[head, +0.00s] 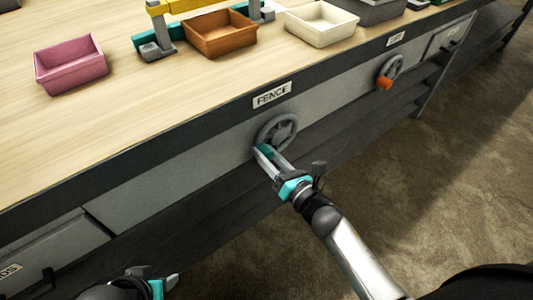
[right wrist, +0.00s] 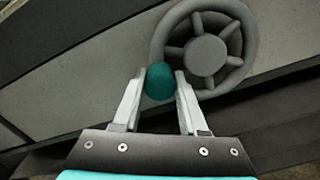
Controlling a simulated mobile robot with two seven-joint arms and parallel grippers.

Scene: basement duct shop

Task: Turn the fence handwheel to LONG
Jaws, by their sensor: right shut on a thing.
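The fence handwheel (head: 279,131) is a grey spoked wheel on the bench's front panel, below a FENCE label (head: 272,95). In the right wrist view the wheel (right wrist: 205,52) shows its round hub and spokes, with a teal knob (right wrist: 160,82) at its lower left rim. My right gripper (head: 265,153) is shut on this knob, one finger on each side. It also shows in the right wrist view (right wrist: 160,88). No LONG mark is readable in either view. My left gripper (head: 168,284) is partly in view at the bottom edge, away from the wheel; its jaws are unclear.
A second handwheel (head: 389,72) with an orange knob is farther right on the panel. A pink bin (head: 70,67), an orange-brown bin (head: 220,36) and a cream bin (head: 321,24) stand on the wooden benchtop (head: 150,110). Open floor (head: 440,170) lies to the right.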

